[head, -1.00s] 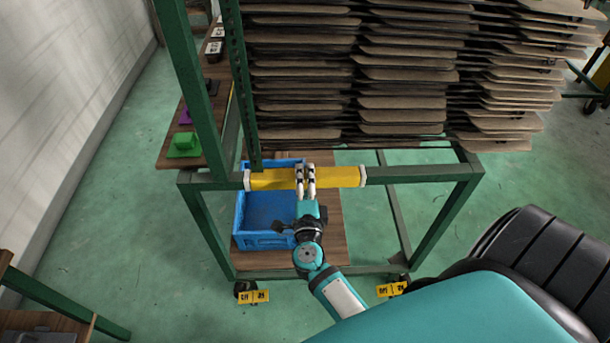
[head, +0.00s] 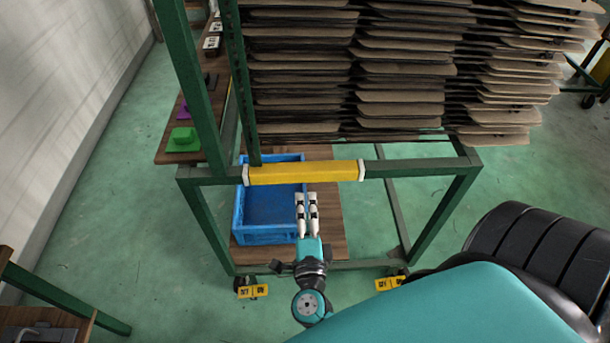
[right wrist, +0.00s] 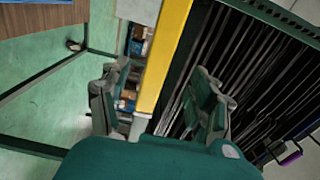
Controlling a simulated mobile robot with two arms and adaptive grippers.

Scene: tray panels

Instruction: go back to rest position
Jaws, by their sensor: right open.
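My right gripper (head: 306,198) is open and empty in the head view. It is apart from the yellow handle bar (head: 305,172) of the green rack, on the near side of it. In the right wrist view its two spread fingers (right wrist: 160,98) show with the yellow bar (right wrist: 163,55) beyond and between them, and nothing is held. My left gripper is in neither view.
The green metal rack (head: 452,211) holds stacks of brown tray panels (head: 400,97). A blue crate (head: 266,236) sits on its low wooden shelf. A wooden side table (head: 170,158) with a green block (head: 183,139) stands left. Green floor (head: 120,240) is open at left.

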